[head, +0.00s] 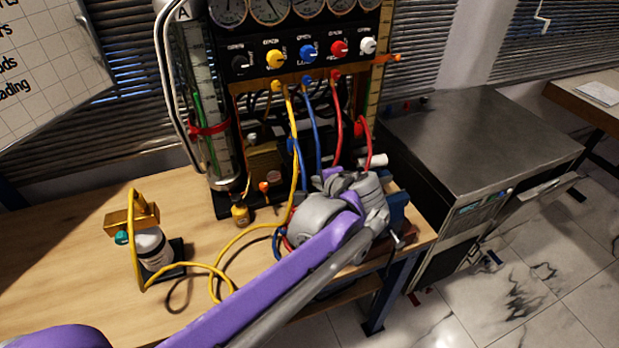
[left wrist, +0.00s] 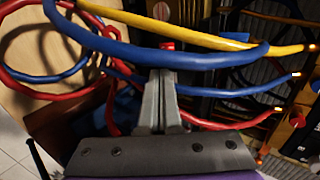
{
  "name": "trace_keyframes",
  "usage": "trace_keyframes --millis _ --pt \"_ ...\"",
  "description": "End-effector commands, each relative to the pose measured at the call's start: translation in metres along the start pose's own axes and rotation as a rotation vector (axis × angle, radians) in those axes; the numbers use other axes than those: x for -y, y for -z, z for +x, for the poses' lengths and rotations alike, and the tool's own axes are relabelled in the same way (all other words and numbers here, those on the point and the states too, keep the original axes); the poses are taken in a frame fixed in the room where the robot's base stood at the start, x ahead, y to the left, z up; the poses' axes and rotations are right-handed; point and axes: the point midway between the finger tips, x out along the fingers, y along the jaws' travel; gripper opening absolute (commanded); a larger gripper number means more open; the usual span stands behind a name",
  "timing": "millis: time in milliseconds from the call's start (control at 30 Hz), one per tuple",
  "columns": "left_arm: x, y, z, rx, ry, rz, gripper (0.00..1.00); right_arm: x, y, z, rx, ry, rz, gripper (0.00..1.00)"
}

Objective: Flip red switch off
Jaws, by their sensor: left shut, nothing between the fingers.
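On the gauge panel, a red knob (head: 338,48) sits between a blue knob (head: 307,53) and a white knob (head: 368,46); whether it is the red switch, and its setting, I cannot tell. In the left wrist view my left gripper (left wrist: 161,76) is shut and empty, pointing among the hoses. A small red piece (left wrist: 167,46) shows just beyond its fingertips; I cannot tell whether they touch. In the head view my left wrist hides the fingers at the bench's right end. My right gripper is not in view.
Yellow, blue and red hoses hang from the panel; a blue hose (left wrist: 200,52) crosses close to my fingers. A bottle with a brass top (head: 150,248) stands on the wooden bench (head: 60,240). A metal cabinet (head: 470,135) stands at the right.

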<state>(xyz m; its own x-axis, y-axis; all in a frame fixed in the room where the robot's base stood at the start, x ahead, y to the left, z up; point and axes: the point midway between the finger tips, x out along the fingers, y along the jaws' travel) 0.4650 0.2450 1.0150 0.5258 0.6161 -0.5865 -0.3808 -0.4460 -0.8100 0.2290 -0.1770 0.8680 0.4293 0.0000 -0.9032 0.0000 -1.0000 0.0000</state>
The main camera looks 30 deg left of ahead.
Motion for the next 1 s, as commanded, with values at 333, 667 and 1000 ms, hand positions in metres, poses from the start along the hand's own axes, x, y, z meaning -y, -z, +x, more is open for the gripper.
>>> trace_keyframes --millis 333,667,1000 --pt "0.000 -0.001 0.068 0.004 0.000 -0.002 0.00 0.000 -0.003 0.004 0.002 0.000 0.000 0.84" --pt "0.000 -0.001 0.122 0.001 0.000 -0.002 0.00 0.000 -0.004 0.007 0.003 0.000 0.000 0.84" --pt "0.000 0.000 0.133 0.000 0.000 0.000 0.00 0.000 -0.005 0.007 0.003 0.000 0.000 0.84"
